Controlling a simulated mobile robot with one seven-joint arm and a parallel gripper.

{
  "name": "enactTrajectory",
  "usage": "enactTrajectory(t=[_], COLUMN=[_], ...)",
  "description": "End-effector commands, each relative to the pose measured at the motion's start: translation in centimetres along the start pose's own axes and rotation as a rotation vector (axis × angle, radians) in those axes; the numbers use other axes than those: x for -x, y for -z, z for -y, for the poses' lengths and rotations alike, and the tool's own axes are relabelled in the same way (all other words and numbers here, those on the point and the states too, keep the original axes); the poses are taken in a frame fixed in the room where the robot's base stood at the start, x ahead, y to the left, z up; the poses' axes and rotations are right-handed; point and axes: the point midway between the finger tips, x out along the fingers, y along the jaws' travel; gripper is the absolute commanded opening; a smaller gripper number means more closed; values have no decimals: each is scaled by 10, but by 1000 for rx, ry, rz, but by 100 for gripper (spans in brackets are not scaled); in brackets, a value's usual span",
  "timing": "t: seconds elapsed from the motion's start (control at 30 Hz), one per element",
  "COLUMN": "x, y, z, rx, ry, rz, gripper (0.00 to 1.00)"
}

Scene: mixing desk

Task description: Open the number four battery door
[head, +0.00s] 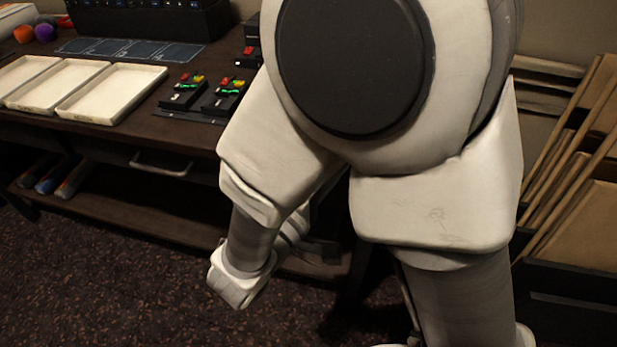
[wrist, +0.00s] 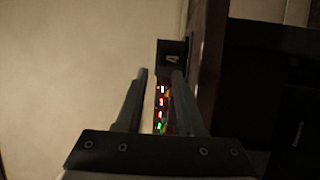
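In the wrist view, a small dark box marked with a pale "4" (wrist: 172,58) stands beyond my fingertips. It looks shut, but the picture is too dark to make out a door edge or latch. My gripper (wrist: 160,73) is open, its two fingers apart with nothing held between them. The fingertips appear just short of the box; I cannot tell whether they touch it. In the head view my own arm hides the gripper and the number four box.
Red and green lit parts (wrist: 161,108) show between my fingers. In the head view, small black units (head: 183,93) with coloured parts stand on the desk beside white trays (head: 110,92). A drawer handle (head: 160,165) juts below. Brown folders (head: 580,215) stand at the right.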

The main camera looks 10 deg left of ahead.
Motion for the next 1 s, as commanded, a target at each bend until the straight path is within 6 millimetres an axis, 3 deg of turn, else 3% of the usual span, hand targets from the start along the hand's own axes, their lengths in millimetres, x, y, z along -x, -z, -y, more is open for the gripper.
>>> enactTrajectory(t=[0.2,0.4,0.6,1.0], x=[55,90,105,106], y=[1,1,0,0], z=[-1,0,0,0], rx=[2,0,0,0], ry=[0,0,0,-1], rz=[-6,-4,0,1], gripper=[38,38,38,38])
